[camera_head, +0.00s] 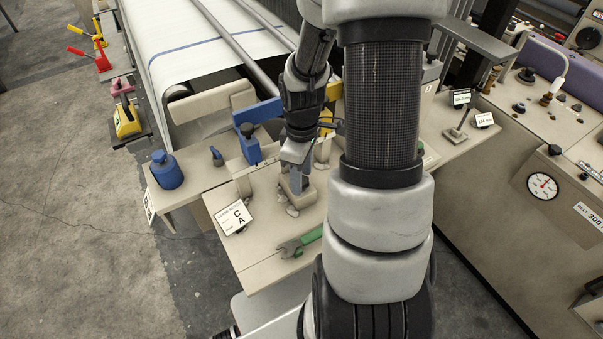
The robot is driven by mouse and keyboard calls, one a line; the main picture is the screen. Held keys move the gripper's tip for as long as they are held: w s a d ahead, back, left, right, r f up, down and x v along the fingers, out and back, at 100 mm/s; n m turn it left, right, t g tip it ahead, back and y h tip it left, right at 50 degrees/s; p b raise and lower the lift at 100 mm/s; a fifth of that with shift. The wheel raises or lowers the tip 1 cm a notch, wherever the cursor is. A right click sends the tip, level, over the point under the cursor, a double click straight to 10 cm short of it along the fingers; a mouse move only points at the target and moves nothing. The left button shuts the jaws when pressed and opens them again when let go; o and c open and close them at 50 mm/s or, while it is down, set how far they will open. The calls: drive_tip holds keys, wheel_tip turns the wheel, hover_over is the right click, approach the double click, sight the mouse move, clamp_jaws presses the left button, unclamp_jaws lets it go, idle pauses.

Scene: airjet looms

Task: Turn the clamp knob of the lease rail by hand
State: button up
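A dark knob (247,130) sits on top of a blue bracket (250,149) at the back of the beige table (262,262); I cannot tell for sure that it is the clamp knob. A card (234,217) with the letters C and A stands at the table's left edge. My gripper (296,188) points down over the middle of the table, to the right of the blue bracket and apart from the dark knob. Its fingertips are small and partly merge with grey parts below, so their opening and any contact are unclear. My arm hides the table's right part.
A green-handled wrench (300,243) lies at the table's front. A blue weight (166,170) and a small blue piece (217,156) stand on the left. White cloth (190,45) and rails lie behind. A console (550,150) with a gauge stands right.

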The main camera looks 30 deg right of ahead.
drive_tip(key=shift+r+p, duration=0.95)
drive_tip(key=shift+r, duration=0.1)
drive_tip(key=shift+f, duration=0.1)
